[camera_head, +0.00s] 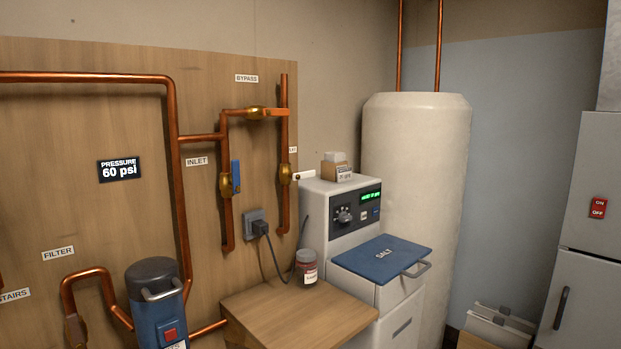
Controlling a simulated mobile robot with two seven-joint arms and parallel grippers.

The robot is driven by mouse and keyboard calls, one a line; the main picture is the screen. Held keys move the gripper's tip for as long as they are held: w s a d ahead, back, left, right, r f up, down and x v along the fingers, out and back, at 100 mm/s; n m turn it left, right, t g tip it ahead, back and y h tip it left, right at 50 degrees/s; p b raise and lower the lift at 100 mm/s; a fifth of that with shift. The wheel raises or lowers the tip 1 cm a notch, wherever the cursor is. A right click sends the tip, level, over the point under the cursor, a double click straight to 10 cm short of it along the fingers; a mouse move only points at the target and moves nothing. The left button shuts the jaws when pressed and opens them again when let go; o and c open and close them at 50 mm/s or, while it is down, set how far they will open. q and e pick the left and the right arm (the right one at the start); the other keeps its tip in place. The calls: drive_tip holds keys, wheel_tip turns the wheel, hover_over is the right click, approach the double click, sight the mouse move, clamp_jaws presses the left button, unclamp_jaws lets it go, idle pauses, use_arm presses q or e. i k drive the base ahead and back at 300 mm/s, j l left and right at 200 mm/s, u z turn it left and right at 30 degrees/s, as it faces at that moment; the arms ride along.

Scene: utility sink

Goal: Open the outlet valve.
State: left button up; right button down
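The outlet valve is most likely the brass valve (285,174) on the right-hand vertical copper pipe. A small label (292,150) beside it is partly covered, so only its last letters show. A short pale piece (304,175) sticks out to the right of this valve, and I cannot tell whether it is the valve's handle. Neither of my grippers is in view.
The inlet valve (226,185) has an upright blue handle. A softener cabinet (340,215) stands close to the right, with a jar (306,268) on the wooden stand (290,318) below. A plug (256,226) sits left of the pipe.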

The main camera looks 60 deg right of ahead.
sight(308, 173)
drive_tip(key=z, duration=1.8)
